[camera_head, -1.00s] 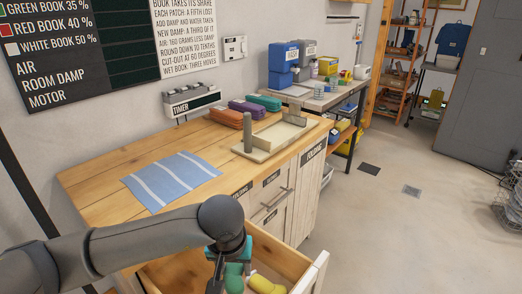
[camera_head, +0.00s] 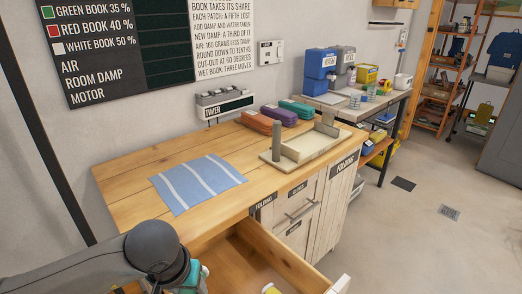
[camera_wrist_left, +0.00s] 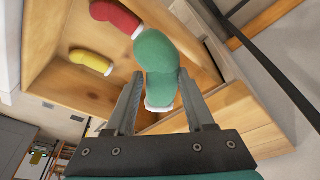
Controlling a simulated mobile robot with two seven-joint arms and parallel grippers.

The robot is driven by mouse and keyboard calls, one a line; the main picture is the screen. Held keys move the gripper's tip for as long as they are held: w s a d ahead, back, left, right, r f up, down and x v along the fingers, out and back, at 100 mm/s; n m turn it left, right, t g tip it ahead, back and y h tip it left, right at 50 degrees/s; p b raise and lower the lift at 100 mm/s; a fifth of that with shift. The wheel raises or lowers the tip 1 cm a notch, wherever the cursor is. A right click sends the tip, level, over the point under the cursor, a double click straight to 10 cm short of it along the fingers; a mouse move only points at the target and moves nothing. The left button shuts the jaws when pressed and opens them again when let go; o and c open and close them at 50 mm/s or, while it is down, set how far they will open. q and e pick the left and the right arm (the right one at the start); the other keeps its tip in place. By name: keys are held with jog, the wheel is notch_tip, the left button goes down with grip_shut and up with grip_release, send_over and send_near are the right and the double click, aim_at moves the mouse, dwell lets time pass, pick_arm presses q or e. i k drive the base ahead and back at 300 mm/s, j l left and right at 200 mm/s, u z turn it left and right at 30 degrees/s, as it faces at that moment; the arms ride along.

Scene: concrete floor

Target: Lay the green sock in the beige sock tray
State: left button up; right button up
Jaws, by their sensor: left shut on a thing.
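The green sock (camera_wrist_left: 155,62), with a white cuff, is between the fingers of my left gripper (camera_wrist_left: 159,82) in the left wrist view; the gripper is shut on it. The sock is over the open wooden drawer. In the head view the gripper is at the bottom edge, mostly cut off. The beige tray (camera_head: 268,156), low-walled with an upright post at its left corner, stands on the wooden counter's right part, well beyond the gripper. My right gripper is in neither view.
The open drawer (camera_head: 285,255) holds a red sock (camera_wrist_left: 116,15) and a yellow sock (camera_wrist_left: 90,62). A blue striped cloth (camera_head: 197,184) lies on the counter (camera_head: 130,185). Orange, purple and green folded bundles (camera_head: 275,115) lie behind the tray. The counter between cloth and tray is clear.

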aim_at(301, 148)
jog(key=i+l+u, duration=0.2)
jog(key=l, duration=0.15)
jog(key=i+l+u, duration=0.1)
jog(key=l+u, duration=0.15)
jog(key=l, duration=0.15)
jog(key=i+l+u, duration=0.2)
jog(key=l, duration=0.2)
jog(key=l+u, duration=0.25)
jog(key=l, duration=0.15)
